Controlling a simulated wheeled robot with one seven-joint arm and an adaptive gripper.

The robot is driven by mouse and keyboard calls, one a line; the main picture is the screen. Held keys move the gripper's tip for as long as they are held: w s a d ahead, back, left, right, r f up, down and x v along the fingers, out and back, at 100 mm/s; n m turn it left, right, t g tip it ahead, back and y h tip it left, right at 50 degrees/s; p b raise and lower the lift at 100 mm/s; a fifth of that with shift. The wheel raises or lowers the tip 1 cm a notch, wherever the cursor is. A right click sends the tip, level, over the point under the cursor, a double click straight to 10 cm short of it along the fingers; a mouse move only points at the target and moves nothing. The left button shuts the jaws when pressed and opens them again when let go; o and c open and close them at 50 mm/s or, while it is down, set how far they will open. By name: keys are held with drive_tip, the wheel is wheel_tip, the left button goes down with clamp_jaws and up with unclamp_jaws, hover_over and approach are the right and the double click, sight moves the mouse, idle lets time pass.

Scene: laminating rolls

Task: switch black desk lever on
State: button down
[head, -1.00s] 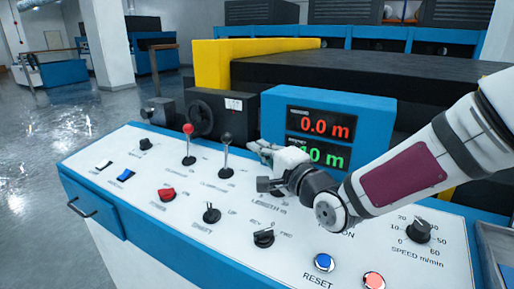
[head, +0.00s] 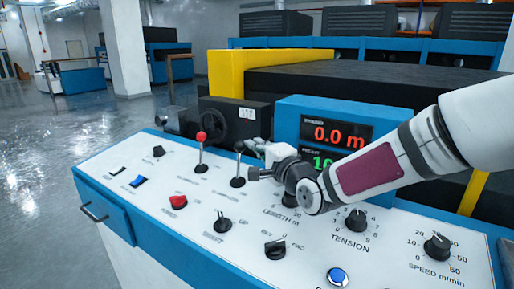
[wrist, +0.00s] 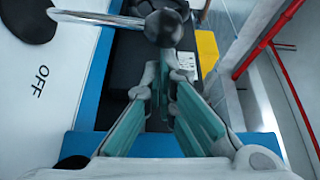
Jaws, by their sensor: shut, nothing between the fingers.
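The black desk lever (head: 238,167) is a thin metal stick with a black ball knob on the white sloped desk panel. It stands about upright in the head view. My gripper (head: 254,144) is shut and empty, just right of and close to the knob. In the wrist view the black knob (wrist: 164,28) and its metal rod lie just beyond my shut fingertips (wrist: 160,72). The lever's dark base is at the upper left, with an OFF label beside it. I cannot tell whether the fingers touch the knob.
A red-knobbed lever (head: 201,153) stands left of the black one. A red switch (head: 178,202), black rotary knobs (head: 222,224) and a blue button (head: 337,277) lie nearer on the panel. The blue display box (head: 290,118) rises behind my gripper.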

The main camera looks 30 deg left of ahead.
drive_tip(key=shift+s+r+n+y+b, duration=0.15)
drive_tip(key=shift+s+n+y+b, duration=0.35)
drive_tip(key=shift+b, duration=0.45)
drive_tip(key=shift+s+a+n+b, duration=0.1)
drive_tip(key=shift+s+n+b, duration=0.35)
drive_tip(key=shift+b, duration=0.2)
drive_tip(key=shift+s+a+r+n+y+b, duration=0.1)
drive_tip(key=shift+s+n+y+b, duration=0.55)
drive_tip(key=shift+s+n+b, duration=1.05)
drive_tip(key=shift+s+a+r+n+y+b, duration=0.1)
drive_tip(key=shift+s+n+y+b, duration=0.7)
drive_tip(key=shift+b, duration=1.7)
drive_tip(key=s+d, duration=0.7)
drive_tip(key=d, duration=0.6)
drive_tip(key=shift+f, duration=0.45)
drive_tip(key=shift+d+r, duration=0.1)
drive_tip(key=shift+r, duration=0.05)
